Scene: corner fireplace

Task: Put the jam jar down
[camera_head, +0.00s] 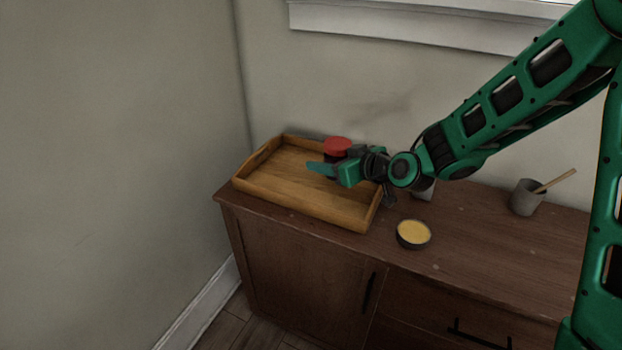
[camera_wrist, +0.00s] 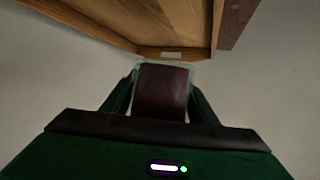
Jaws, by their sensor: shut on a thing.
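The jam jar has a red lid (camera_head: 337,145) and a dark body, and it appears over the right rear part of the wooden tray (camera_head: 300,208) in the head view. My gripper (camera_head: 334,167) is shut on the jar, with a green finger across its front. In the wrist view the dark red jar (camera_wrist: 163,95) sits between the two fingers, and the tray wall (camera_wrist: 170,51) shows just beyond it. The gripper hides the lower part of the jar in the head view. I cannot tell whether its base touches the tray.
The tray stands on the left end of a brown cabinet (camera_head: 470,240). A small bowl with yellow contents (camera_head: 413,234) is right of the tray. A grey cup (camera_head: 424,192) is partly hidden behind my wrist. Another grey cup with a wooden stick (camera_head: 527,198) stands farther right. Walls close the corner behind.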

